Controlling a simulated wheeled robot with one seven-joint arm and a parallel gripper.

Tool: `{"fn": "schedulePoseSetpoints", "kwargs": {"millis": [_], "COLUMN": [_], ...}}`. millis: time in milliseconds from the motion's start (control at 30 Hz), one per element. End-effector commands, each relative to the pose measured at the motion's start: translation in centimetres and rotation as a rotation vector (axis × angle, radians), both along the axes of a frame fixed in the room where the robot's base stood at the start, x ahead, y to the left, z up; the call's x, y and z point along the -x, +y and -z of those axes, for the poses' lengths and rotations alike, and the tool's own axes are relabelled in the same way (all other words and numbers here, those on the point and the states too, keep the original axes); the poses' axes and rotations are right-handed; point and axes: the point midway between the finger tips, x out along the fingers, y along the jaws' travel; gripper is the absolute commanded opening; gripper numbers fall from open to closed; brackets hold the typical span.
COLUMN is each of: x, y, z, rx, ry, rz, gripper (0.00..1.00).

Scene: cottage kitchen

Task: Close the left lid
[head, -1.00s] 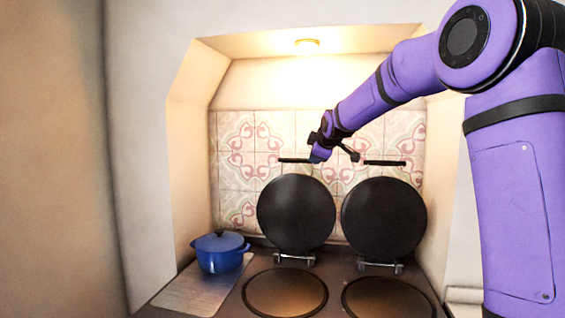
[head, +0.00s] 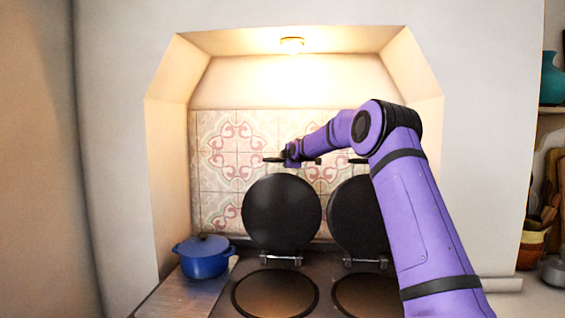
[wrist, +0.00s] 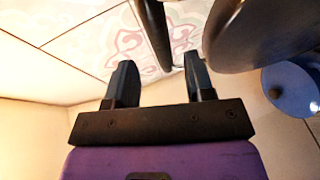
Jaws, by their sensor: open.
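The left lid (head: 282,213) is a round black lid standing raised on its hinge behind the left hotplate (head: 275,293). Its dark bar handle (head: 272,159) sticks up above its top edge. My gripper (head: 290,152) is at that handle, near its right part, in the head view. In the wrist view my gripper (wrist: 160,82) has its two fingers apart, with the dark handle bar (wrist: 153,30) just beyond and between the fingertips. The lid's edge (wrist: 262,35) shows at the upper right there. Contact with the handle cannot be told.
The right lid (head: 355,215) also stands raised, partly hidden by my arm. A blue pot (head: 204,257) with its lid on stands left of the hotplates and shows in the wrist view (wrist: 290,88). Alcove walls (head: 172,170) close in both sides; tiles are behind.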

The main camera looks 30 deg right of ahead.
Motion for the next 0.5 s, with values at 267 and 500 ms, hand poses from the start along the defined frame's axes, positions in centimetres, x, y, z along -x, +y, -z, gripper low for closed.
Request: {"fn": "schedulePoseSetpoints", "kwargs": {"millis": [267,500], "x": [-3.8,-5.6], "y": [-0.7,-1.0], "z": [1.2,1.7], "rx": [-0.001,-0.001], "ry": [0.001,0.001], "rz": [0.000,0.000], "gripper": [0.49,0.49]}}
